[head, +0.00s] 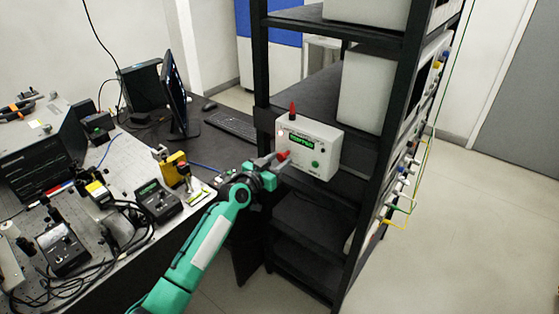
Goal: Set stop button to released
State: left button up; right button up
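A white control box (325,145) with a green-lit display (301,140) stands on a shelf of the black rack. A red button (284,155) shows low on the left of its front, and a green button (316,164) sits to the right. My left gripper (274,160) is right in front of the red button, its tip at or very near it; I cannot tell if they touch. Whether its fingers are apart is too small to tell. Whether the button is pressed in cannot be seen. My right gripper is not in view.
A red-tipped piece (292,109) stands up on the box's top. The black rack's upright (262,70) is close to the left of the box. The bench (115,235) at left holds instruments, cables and a yellow device (173,171). Open floor (470,230) lies at right.

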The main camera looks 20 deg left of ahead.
pick_arm(q)
jog(key=shift+o, duration=1.4)
jog(key=shift+s, duration=0.15)
jog(key=shift+a+r, duration=0.1)
jog(key=shift+s, duration=0.1)
jog(key=shift+s+a, duration=0.1)
jog(key=shift+s, duration=0.2)
jog(key=b+v, duration=0.3)
jog(key=v, duration=1)
